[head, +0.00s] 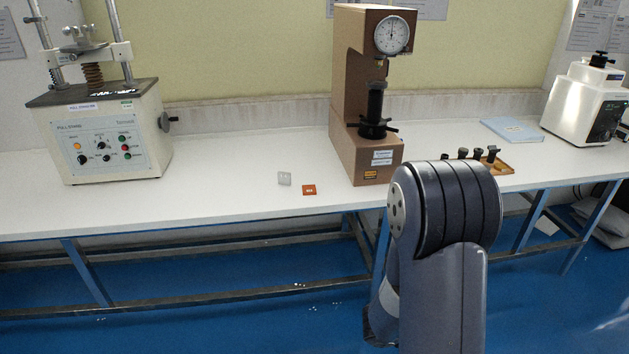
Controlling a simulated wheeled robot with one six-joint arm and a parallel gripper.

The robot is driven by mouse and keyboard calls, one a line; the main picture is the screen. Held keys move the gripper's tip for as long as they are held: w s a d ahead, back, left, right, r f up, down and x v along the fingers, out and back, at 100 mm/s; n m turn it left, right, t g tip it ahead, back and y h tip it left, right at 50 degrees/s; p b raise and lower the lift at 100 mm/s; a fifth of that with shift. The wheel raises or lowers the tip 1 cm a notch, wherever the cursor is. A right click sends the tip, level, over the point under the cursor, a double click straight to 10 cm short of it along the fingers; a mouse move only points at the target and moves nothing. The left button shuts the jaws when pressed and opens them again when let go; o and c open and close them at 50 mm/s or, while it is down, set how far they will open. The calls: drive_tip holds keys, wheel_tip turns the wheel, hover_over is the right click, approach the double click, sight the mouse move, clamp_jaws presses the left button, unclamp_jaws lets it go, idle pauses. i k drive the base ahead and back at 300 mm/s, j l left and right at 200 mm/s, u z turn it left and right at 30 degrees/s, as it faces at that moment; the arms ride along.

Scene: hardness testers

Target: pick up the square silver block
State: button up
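A small square silver block (284,178) lies on the white bench top, left of the brown hardness tester. A small orange square (309,190) with a pale label lies just to its right and nearer the bench's front edge, apart from it. My arm rises in front of the bench at the right of the head view, well to the right of the block. My gripper does not show in this view.
The brown hardness tester (346,120) with a dial stands right of the block. A pull tester (110,135) stands at the far left. A tray (505,169) with dark-topped pieces, a blue booklet (512,130) and a white machine (585,105) are right. Bench space left of the block is clear.

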sight(284, 178)
drive_tip(key=i+u, duration=0.1)
drive_tip(key=u, duration=0.3)
drive_tip(key=i+u, duration=0.1)
drive_tip(key=u, duration=0.3)
drive_tip(key=i+l+u, duration=0.1)
drive_tip(key=u, duration=0.25)
drive_tip(key=l+u, duration=0.15)
drive_tip(key=u, duration=0.25)
drive_tip(key=i+l+u, duration=0.1)
drive_tip(key=l, duration=0.25)
drive_tip(key=i+l+u, duration=0.25)
drive_tip(key=i+l, duration=0.15)
drive_tip(key=l, duration=0.3)
drive_tip(key=i+l+u, duration=0.1)
drive_tip(key=l, duration=0.3)
drive_tip(key=i+l+u, duration=0.1)
drive_tip(key=l, duration=0.3)
drive_tip(key=i+l+u, duration=0.15)
drive_tip(key=l, duration=0.25)
